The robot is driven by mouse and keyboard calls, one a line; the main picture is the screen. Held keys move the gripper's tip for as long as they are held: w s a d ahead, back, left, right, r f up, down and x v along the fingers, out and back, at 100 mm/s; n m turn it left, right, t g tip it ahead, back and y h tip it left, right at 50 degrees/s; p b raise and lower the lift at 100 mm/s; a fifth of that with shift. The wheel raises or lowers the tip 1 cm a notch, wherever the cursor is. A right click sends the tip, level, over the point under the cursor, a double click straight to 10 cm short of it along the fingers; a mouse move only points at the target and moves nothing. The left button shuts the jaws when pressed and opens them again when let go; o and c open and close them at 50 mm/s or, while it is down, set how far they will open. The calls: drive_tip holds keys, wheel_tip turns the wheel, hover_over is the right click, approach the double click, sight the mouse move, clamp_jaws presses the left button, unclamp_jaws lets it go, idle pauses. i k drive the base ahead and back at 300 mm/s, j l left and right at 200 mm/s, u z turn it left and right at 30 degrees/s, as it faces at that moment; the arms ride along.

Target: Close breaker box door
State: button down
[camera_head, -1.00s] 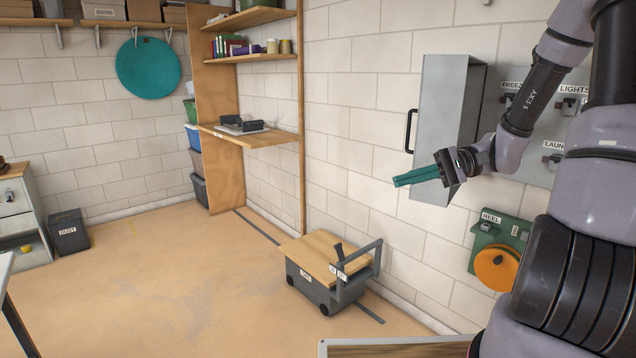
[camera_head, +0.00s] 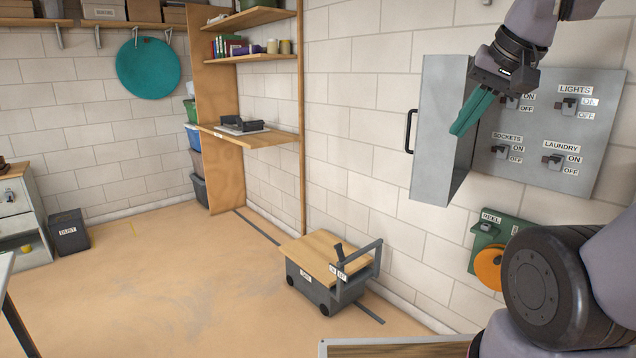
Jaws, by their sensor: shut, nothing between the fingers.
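The breaker box door (camera_head: 432,128) is a grey metal panel with a black handle (camera_head: 410,131) on its left side. It stands open, swung out to the left of the breaker panel (camera_head: 540,165). The panel shows switches labelled LIGHTS, SOCKETS and LAUNDRY; another label is hidden by my gripper. My gripper (camera_head: 458,130) has teal fingers, shut and empty, pointing down and left. In the picture it overlaps the right part of the door and the panel's left edge. I cannot tell whether it touches the door.
A green reel holder with an orange reel (camera_head: 488,266) hangs on the wall below the panel. A grey wheeled cart (camera_head: 330,292) with a wooden top stands on the floor to the left. Wooden shelves (camera_head: 250,136) are farther back. The floor at left is mostly clear.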

sight(443, 160)
drive_tip(key=i+j, duration=0.35)
drive_tip(key=j, duration=0.3)
drive_tip(key=i+j+z, duration=0.15)
drive_tip(key=j+z, duration=0.15)
drive_tip(key=i+j+z, duration=0.15)
drive_tip(key=j+z, duration=0.15)
drive_tip(key=i+j+z, duration=0.1)
drive_tip(key=j+z, duration=0.2)
drive_tip(key=j, duration=0.15)
drive_tip(key=z, duration=0.25)
drive_tip(key=u, duration=0.1)
drive_tip(key=i+l, duration=0.05)
